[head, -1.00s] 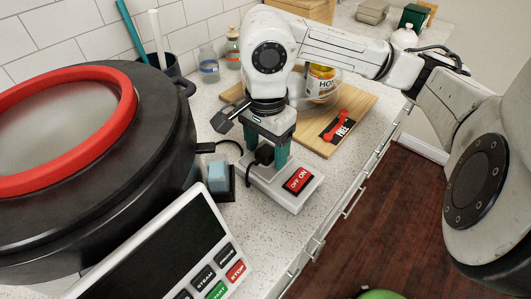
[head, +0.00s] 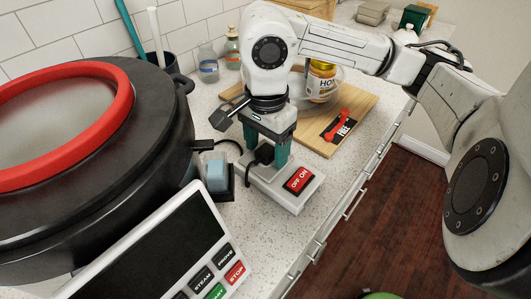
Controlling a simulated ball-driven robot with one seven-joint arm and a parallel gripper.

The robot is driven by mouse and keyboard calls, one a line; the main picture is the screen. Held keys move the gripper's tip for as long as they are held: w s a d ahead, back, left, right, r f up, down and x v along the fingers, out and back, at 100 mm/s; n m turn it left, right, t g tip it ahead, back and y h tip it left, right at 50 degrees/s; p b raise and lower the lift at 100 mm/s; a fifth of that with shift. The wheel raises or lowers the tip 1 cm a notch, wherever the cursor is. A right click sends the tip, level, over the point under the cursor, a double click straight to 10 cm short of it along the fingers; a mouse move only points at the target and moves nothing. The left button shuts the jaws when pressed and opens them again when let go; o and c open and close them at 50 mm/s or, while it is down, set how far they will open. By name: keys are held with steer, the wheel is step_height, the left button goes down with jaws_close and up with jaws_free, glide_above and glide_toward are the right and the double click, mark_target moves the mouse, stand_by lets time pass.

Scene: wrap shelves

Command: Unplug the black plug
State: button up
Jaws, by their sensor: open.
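The black plug (head: 264,153) sits at the socket end of the white power strip (head: 285,190), which has a red OFF/ON switch (head: 298,180). Its black cord (head: 228,143) curves left toward the large dark cooker (head: 130,185). My gripper (head: 266,158) points down over the plug, with one teal finger on each side of it. The fingers are open; I cannot tell whether either touches the plug. The gripper body hides part of the plug's far side and the strip's far end.
A light blue block in a dark holder (head: 217,178) stands just left of the strip. The counter edge drops off at the right.

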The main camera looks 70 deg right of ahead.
mark_target(266, 149)
jaws_close()
stand_by(0.5)
steer(key=shift+r, duration=0.15)
steer(key=shift+r+p, duration=1.1)
steer(key=shift+r, duration=1.9)
steer(key=shift+d, duration=0.1)
